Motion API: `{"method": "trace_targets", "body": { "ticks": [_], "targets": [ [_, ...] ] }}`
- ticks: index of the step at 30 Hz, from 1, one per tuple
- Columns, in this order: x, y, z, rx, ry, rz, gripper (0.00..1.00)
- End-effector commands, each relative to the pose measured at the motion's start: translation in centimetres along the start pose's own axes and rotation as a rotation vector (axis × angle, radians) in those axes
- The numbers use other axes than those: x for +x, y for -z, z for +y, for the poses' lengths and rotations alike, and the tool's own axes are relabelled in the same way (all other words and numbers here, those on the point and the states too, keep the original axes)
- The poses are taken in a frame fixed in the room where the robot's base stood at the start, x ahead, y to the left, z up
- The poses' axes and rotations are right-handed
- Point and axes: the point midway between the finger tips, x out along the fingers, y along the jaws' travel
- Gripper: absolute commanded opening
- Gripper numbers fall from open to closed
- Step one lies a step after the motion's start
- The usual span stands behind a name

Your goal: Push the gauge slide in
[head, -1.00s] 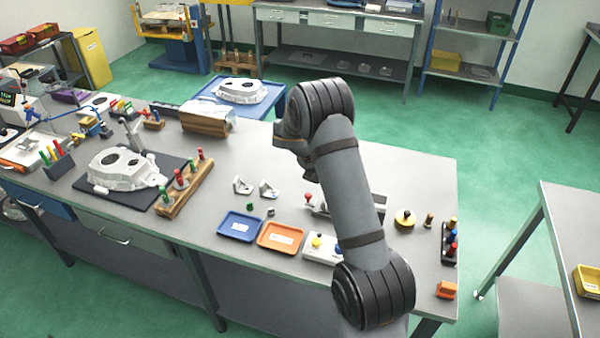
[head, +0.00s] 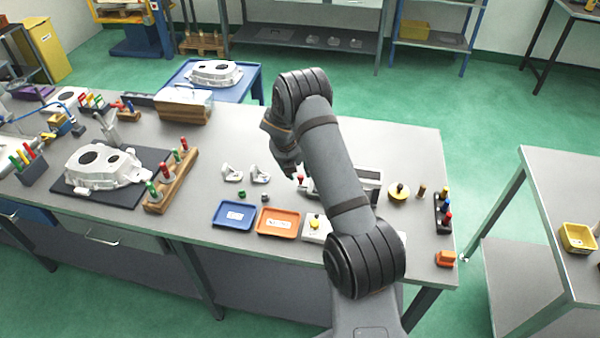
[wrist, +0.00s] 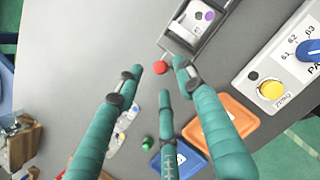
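The gauge (wrist: 208,30) is a dark grey frame with a pale block inside, at the top of the wrist view. A red knob (wrist: 161,67) sticks out of its near end; the rod joining them is barely visible. In the head view the red knob (head: 300,179) shows just below my gripper (head: 288,165), and my arm hides part of the gauge (head: 370,174). In the wrist view the teal fingers of my gripper (wrist: 160,76) are spread apart with nothing between them. The knob appears between the fingertips, but I cannot tell whether they touch it.
A white box with a yellow button (wrist: 271,90) and a blue dial stands right of the gripper. An orange tray (wrist: 225,118) and a blue tray (head: 233,216) lie at the front. Two small brackets (head: 232,173) stand left. The tabletop beyond the brackets is clear.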

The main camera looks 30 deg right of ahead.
Motion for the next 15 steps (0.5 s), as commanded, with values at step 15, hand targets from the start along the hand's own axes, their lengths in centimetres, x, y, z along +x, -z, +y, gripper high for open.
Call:
{"method": "trace_targets", "body": {
  "ticks": [15],
  "targets": [
    [3.9, 0.0, 0.1, 0.000, -0.001, -0.001, 0.38]
  ]
}}
